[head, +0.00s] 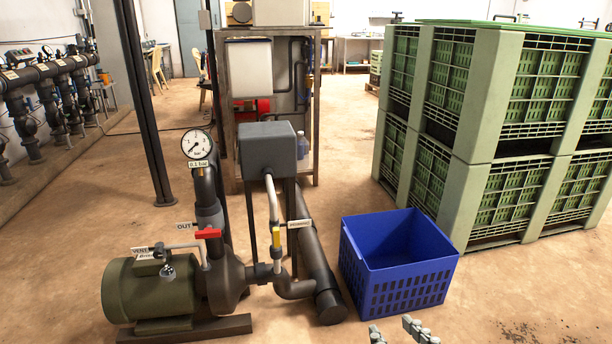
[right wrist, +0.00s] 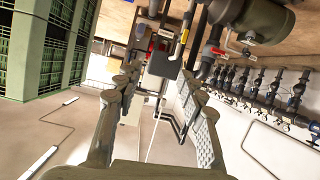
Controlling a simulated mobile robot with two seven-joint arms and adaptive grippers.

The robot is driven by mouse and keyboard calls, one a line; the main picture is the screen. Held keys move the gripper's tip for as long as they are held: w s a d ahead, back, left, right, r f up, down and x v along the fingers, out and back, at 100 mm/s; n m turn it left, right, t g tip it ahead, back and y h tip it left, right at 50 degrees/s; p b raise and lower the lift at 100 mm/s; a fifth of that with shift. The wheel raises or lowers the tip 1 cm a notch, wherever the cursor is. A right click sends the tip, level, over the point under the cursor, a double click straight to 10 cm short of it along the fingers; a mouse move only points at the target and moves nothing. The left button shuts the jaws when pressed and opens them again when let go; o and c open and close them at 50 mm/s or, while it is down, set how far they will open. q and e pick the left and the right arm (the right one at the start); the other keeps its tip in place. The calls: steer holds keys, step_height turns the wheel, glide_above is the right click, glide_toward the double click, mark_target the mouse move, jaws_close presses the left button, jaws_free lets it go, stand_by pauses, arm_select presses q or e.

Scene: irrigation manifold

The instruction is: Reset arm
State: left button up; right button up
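My right gripper (head: 397,332) shows only by its grey fingertips at the bottom edge of the head view, in front of the blue crate (head: 398,262) and apart from it. In the right wrist view its two fingers (right wrist: 158,88) stand spread apart with nothing between them, so it is open and empty. My left gripper is not in view.
A green pump (head: 152,290) with a gauge (head: 197,145), red-handled valve (head: 208,234) and grey box (head: 268,148) stands left of the blue crate. Stacked green bins (head: 480,110) rise at the right. A pipe manifold (head: 50,85) runs along the left wall. Floor is clear at the lower right.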

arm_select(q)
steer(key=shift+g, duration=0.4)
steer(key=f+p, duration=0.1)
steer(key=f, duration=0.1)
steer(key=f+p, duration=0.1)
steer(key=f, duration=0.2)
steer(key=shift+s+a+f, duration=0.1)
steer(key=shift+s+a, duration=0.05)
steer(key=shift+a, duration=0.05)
arm_select(e)
steer(key=s+d+f+g+h, duration=0.1)
steer(key=s+d+f+g, duration=0.2)
steer(key=f, duration=0.5)
steer(key=s+d+f+m+g+h, duration=0.1)
steer(key=s+d+f+g, duration=0.3)
steer(key=f, duration=0.5)
steer(key=s+d+f+g+h, duration=0.2)
steer(key=d+f, duration=0.4)
steer(key=f, duration=0.3)
steer(key=shift+s+m+g, duration=0.3)
steer(key=shift+s+g, duration=0.4)
steer(key=shift+s, duration=0.55)
